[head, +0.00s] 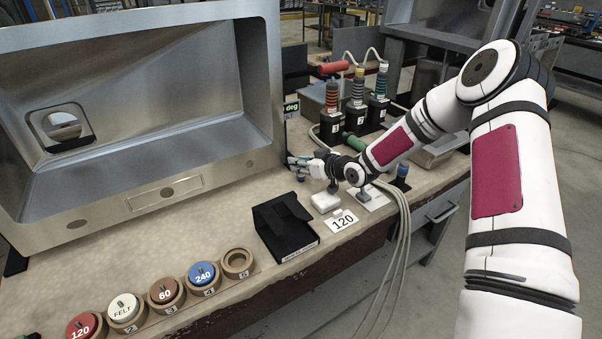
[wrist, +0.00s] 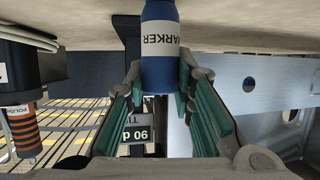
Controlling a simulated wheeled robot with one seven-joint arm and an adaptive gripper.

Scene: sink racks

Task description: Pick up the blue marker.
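The blue marker (wrist: 160,70) has a white band with dark lettering and shows at the top middle of the wrist view. My gripper (wrist: 161,85) has one green-padded finger on each side of it. Both fingertips lie against its sides with no gap that I can see. The marker's far end is cut off by the frame, so I cannot tell whether it touches the bench. In the head view my gripper (head: 298,163) is low over the bench beside the sink, and only a small blue bit (head: 300,178) of the marker shows under the fingers.
The metal sink cabinet (head: 262,150) stands close on the left. A rack (head: 190,300) of round pieces lies at the front left.

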